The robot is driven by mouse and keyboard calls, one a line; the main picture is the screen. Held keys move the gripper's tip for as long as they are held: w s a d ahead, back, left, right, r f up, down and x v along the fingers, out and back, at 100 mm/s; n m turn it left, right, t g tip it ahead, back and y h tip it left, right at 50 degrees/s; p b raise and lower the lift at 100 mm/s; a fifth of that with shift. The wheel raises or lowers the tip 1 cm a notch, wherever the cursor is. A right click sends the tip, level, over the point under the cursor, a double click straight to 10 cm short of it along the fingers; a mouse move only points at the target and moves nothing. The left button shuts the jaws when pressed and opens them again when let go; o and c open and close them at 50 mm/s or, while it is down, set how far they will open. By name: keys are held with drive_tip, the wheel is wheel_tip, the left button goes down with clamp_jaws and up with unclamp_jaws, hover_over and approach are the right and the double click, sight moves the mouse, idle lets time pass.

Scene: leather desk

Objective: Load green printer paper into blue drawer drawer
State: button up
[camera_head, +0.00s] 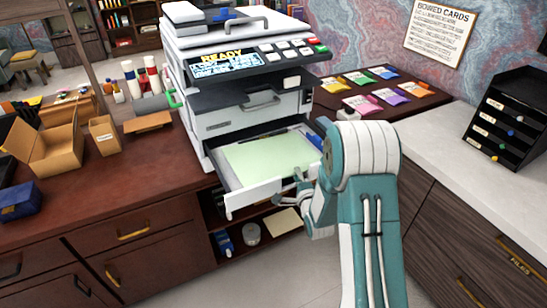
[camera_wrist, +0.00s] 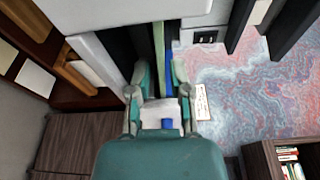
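A light green sheet of paper (camera_head: 268,156) lies flat in the pulled-out white drawer (camera_head: 262,192) of the printer. A blue part (camera_head: 316,141) shows at the drawer's right side. My gripper (camera_head: 291,190) is at the drawer's front, near its right end, with its fingers spread apart. In the wrist view, my gripper (camera_wrist: 160,90) has one finger on each side of a white piece with a small blue mark (camera_wrist: 167,124). The green paper (camera_wrist: 158,45) shows there as a narrow strip beside a blue strip. Contact between fingers and drawer is unclear.
The printer (camera_head: 240,95) stands on a brown desk (camera_head: 120,195), its screen reading READY. Open cardboard boxes (camera_head: 50,140) are at left. Coloured packets (camera_head: 370,85) lie at right, near a black drawer unit (camera_head: 510,118). A shelf with small items is below the drawer.

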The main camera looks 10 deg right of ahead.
sight(301, 164)
drive_tip(key=shift+w, duration=0.95)
clamp_jaws()
wheel_tip(301, 164, up, 10)
drive_tip(key=shift+f, duration=0.1)
drive_tip(key=shift+n, duration=0.3)
drive_tip(key=shift+w+d+f, duration=0.1)
drive_tip(key=shift+d+f, duration=0.15)
drive_tip(key=shift+f, duration=0.95)
drive_tip(key=shift+w+d+f, duration=0.1)
drive_tip(key=shift+d+f, duration=0.1)
drive_tip(key=shift+f, duration=1.05)
drive_tip(key=shift+w+d+f, duration=0.1)
drive_tip(key=shift+d+f, duration=0.15)
drive_tip(key=shift+f, duration=0.95)
